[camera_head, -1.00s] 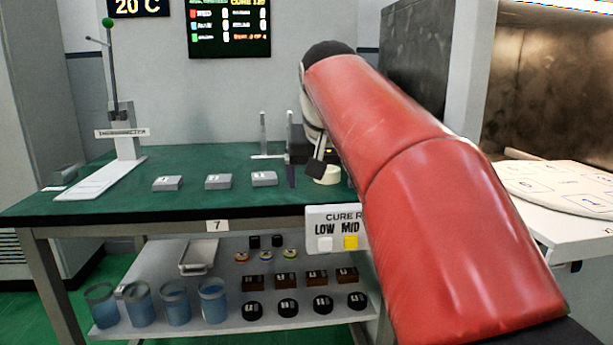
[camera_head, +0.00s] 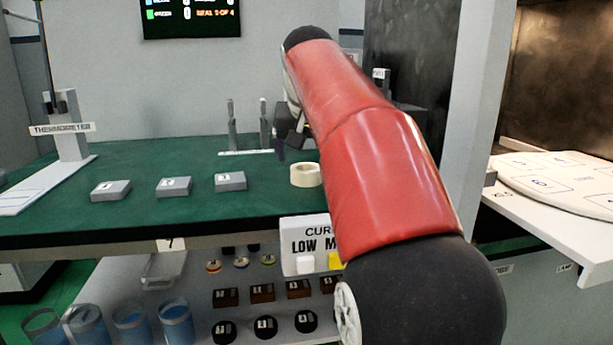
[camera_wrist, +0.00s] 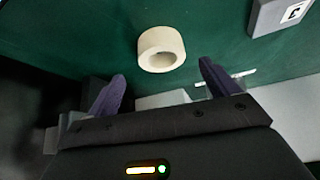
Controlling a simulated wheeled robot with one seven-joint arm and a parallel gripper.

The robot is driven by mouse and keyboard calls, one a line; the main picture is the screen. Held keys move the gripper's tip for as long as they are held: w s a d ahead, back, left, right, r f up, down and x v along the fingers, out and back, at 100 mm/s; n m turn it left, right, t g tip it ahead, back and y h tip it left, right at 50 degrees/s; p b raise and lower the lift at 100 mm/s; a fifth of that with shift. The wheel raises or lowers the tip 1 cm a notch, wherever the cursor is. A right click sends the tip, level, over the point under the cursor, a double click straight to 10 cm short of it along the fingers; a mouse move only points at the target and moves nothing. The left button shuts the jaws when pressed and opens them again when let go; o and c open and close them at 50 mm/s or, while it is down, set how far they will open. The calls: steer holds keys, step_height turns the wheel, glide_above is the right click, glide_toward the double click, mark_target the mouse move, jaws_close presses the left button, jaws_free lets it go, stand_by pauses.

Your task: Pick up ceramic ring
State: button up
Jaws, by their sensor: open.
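The ceramic ring (camera_head: 305,174) is a cream-white, short thick ring lying flat on the green tabletop, just left of my red arm in the head view. In the wrist view the ring (camera_wrist: 161,41) lies beyond the fingertips, roughly centred between them, with its hole visible. My gripper (camera_wrist: 160,84) is open and empty, its two dark purple fingers apart and not touching the ring. In the head view my gripper (camera_head: 281,147) is partly hidden by the arm, above the table behind the ring.
Several grey numbered blocks (camera_head: 174,187) stand in a row left of the ring on the green table (camera_head: 130,222). An upright two-post stand (camera_head: 248,135) is behind. The cure sign (camera_head: 309,243) hangs at the front edge. A white round plate (camera_head: 560,178) lies at right.

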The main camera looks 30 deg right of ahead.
mark_target(306, 168)
steer(key=x, duration=0.4)
steer(key=shift+a+f+b, duration=0.2)
steer(key=shift+b, duration=0.1)
steer(key=shift+c, duration=0.4)
steer(key=c, duration=0.9)
steer(key=shift+c, duration=0.9)
steer(key=shift+r, duration=0.15)
